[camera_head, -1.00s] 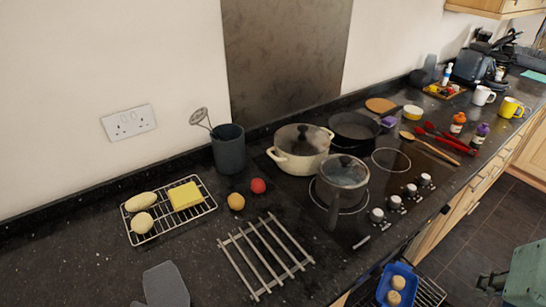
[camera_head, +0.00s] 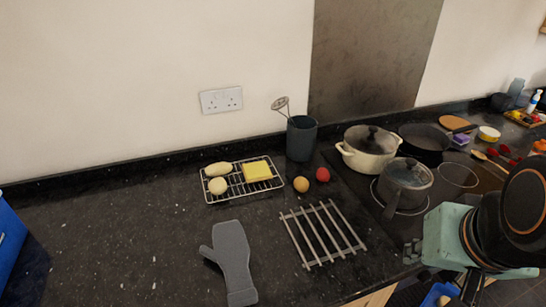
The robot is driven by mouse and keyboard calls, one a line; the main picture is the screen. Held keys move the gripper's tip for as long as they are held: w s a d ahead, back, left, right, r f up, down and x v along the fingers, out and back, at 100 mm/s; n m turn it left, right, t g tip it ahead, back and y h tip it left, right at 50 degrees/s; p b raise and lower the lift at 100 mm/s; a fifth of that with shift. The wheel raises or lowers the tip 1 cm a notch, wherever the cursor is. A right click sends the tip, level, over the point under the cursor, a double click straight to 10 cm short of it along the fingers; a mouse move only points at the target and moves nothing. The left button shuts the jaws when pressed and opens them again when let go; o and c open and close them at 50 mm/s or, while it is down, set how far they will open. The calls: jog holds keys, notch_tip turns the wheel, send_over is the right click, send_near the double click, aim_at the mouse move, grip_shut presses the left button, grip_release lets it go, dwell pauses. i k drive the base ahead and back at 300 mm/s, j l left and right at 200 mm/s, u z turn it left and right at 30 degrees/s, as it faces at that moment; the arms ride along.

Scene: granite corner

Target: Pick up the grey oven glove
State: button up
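The grey oven glove (camera_head: 233,262) lies flat on the dark speckled worktop, in the lower middle of the head view. Its thumb points left and its cuff is toward the front edge. At the lower right, parts of my own arm show, mint green and black, in front of the hob's front area. My gripper's fingertips do not show, so nothing tells whether it is open or shut. The arm is well to the right of the glove, and nothing touches the glove.
A metal trivet (camera_head: 323,235) lies just right of the glove. Behind are a wire rack (camera_head: 241,188) with food, a dark utensil pot (camera_head: 301,139) and a cream pot (camera_head: 368,152). A saucepan (camera_head: 405,184) stands on the hob. A blue object (camera_head: 8,245) is at far left. Worktop left of the glove is clear.

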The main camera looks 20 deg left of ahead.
aim_at(231, 251)
jog(key=l+u, duration=0.1)
jog(key=u, duration=1.2)
jog(key=i+l, duration=0.05)
